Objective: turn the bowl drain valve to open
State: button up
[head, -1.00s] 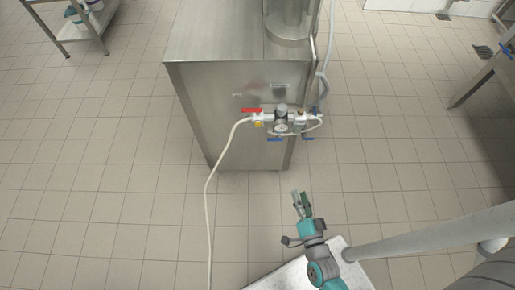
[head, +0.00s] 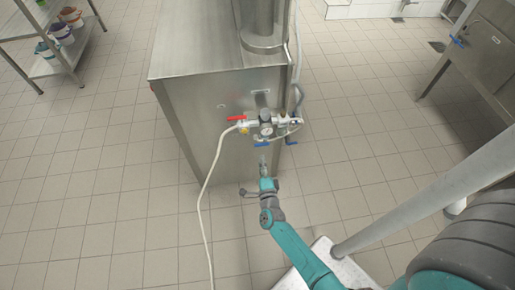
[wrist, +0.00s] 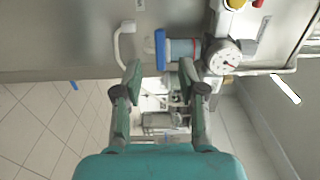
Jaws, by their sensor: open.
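The steel machine's front carries a valve and regulator group (head: 266,124) with a round gauge (head: 266,131). A red lever (head: 237,118) sits at its upper left, and blue handles hang lower at its middle (head: 262,144) and right (head: 291,143). No label tells me which one is the bowl drain valve. My gripper (head: 263,165) is just below the middle blue handle in the head view. In the wrist view my gripper (wrist: 165,82) is open and empty, its fingers apart. A blue handle (wrist: 160,48) lies just beyond the fingertips, beside the gauge (wrist: 223,58).
A pale hose (head: 204,200) runs from the valve group down to the floor. A shelf rack with tubs (head: 62,32) stands at the far left. A steel sink bench (head: 480,60) stands at the right. Tiled floor (head: 110,200) left of the machine is clear.

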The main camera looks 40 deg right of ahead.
aim_at(259, 146)
jog(key=x, duration=0.8)
jog(key=shift+s+d, duration=0.1)
grip_shut()
